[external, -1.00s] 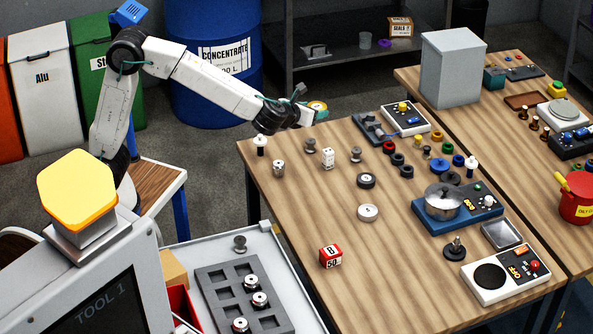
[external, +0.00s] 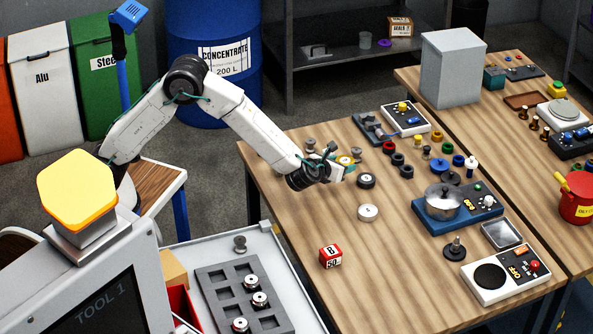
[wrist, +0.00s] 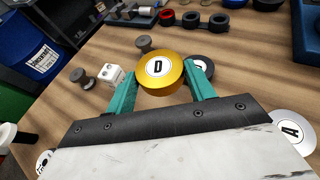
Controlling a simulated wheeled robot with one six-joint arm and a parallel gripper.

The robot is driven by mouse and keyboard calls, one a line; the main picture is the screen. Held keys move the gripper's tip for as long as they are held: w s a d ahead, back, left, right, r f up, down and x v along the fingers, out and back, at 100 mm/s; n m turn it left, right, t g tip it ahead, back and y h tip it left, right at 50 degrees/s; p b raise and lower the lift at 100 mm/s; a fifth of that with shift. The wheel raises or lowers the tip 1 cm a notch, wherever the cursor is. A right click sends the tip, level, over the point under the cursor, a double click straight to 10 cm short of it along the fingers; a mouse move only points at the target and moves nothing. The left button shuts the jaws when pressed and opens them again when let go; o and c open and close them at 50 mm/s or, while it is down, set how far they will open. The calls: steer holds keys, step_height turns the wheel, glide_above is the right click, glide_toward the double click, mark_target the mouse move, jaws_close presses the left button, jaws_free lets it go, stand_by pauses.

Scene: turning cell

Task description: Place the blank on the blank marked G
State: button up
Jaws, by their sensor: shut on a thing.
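My gripper (wrist: 160,88) is shut on a gold blank (wrist: 160,75), its teal fingers on either side of it. The blank's white label carries a mark like D or O. In the external view the gold blank (external: 344,160) is above the table's left half. A dark blank (external: 366,180) with a pale label is just right of my gripper; it shows partly behind the right finger in the wrist view (wrist: 202,69). A pale grey blank (external: 368,212) is nearer the front; in the wrist view (wrist: 292,130) it reads A. I cannot make out a G.
A red and white block (external: 331,256) stands at the table's front left. A white die (wrist: 115,75) and grey spools (wrist: 81,78) are close to my left finger. The table's front middle has free room.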

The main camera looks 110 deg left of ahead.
glide_above(362, 182)
steer(key=shift+a+f, duration=0.15)
steer(key=shift+f, duration=1.85)
steer(key=shift+f, duration=0.1)
steer(key=o, duration=1.4)
steer(key=shift+c, duration=0.2)
